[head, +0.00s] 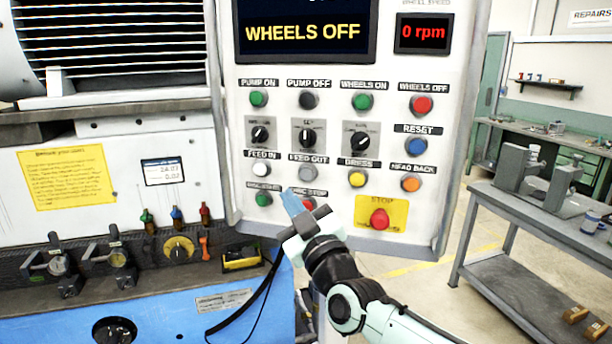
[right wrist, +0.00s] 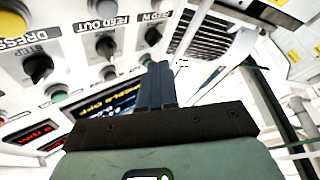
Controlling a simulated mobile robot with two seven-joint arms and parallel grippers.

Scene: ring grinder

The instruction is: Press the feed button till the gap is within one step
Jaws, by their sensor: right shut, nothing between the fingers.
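The control panel (head: 335,225) fills the middle of the head view. Its white FEED IN button (head: 261,170) is at the left of a button row, with the grey FEED OUT button (head: 308,171) beside it. My right gripper (head: 290,194) is shut and empty, its blue fingers pointing up in front of the panel, below and between these two buttons. Its fingers also show in the right wrist view (right wrist: 156,82). I cannot tell whether the tips touch the panel. My left gripper is not in view.
The panel screen (head: 305,32) reads WHEELS OFF and the speed display (head: 423,34) reads 0 rpm. A red stop button (head: 380,219) on a yellow plate is right of my gripper. Coloured levers (head: 177,216) stand at left. A grey bench (head: 540,200) stands at right.

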